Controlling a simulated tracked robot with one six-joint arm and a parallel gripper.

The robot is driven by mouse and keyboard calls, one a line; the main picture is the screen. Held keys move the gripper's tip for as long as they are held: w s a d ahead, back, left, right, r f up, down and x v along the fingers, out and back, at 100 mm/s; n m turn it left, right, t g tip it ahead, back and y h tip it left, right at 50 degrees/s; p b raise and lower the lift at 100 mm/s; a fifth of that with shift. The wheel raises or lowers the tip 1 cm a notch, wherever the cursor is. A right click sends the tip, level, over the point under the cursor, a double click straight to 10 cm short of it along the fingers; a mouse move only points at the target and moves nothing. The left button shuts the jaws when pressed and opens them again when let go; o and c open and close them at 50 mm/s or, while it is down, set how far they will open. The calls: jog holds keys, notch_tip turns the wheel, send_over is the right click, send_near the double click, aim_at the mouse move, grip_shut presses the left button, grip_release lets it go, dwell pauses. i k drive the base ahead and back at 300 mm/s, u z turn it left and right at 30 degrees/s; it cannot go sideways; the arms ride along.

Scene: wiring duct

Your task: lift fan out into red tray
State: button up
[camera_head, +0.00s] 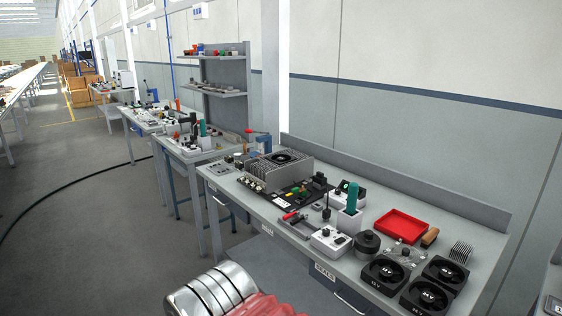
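The red tray (401,226) lies empty on the grey workbench, right of the middle. I cannot tell from the picture which fan is meant. My gripper is not in view.
A green circuit board (296,192), a white block with a green-handled tool (350,212), a white control box (331,241) and a round black part (367,241) crowd the workbench (457,224). A wooden-handled brush (430,237) lies right of the tray. The wall stands behind.

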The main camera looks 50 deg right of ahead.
aim_at(282, 159)
jog(key=i, duration=2.15)
jog(key=z, duration=0.7)
jog(key=i, duration=0.7)
jog(key=z, duration=1.05)
jog(key=i, duration=1)
jog(key=z, duration=0.6)
